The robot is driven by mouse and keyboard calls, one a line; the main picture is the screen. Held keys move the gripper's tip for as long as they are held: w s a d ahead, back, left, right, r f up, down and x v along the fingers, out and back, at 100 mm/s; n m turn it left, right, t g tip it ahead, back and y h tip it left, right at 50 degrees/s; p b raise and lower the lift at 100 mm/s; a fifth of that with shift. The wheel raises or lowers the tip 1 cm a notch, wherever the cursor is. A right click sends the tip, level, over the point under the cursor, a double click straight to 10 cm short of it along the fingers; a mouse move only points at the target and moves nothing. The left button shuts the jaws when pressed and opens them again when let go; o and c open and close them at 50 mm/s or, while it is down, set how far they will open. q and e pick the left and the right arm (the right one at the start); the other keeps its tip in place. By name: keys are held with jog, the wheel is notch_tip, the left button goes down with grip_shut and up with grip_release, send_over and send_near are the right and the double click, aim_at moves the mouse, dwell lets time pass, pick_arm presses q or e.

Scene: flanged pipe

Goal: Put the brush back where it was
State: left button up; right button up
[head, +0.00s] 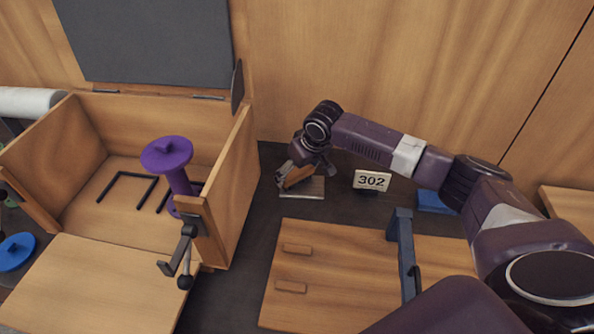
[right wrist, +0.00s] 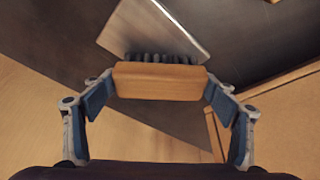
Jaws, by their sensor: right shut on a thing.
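The brush (right wrist: 160,80) has a wooden block back and dark bristles. In the right wrist view it sits between the two fingers of my right gripper (right wrist: 158,90), which is shut on it. In the head view the brush (head: 297,176) is in my right gripper (head: 294,174), just above or at a small pale plate (head: 306,188) on the dark table. The plate (right wrist: 160,25) also shows beyond the bristles in the right wrist view. I cannot tell whether the bristles touch it. My left gripper is not in view.
An open wooden box (head: 232,190) stands to the left, with a purple flanged spool (head: 168,155) inside. A sign reading 302 (head: 371,181) is right of the plate. A wooden board (head: 325,265) with a dark blue clamp (head: 404,255) lies in front. A blue block (head: 433,201) lies further right.

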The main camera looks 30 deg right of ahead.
jog(key=shift+f, duration=0.1)
jog(key=shift+c, duration=0.2)
jog(key=o, duration=1.1)
jog(key=shift+o, duration=0.2)
jog(key=b+v, duration=0.1)
jog(key=v, duration=1.1)
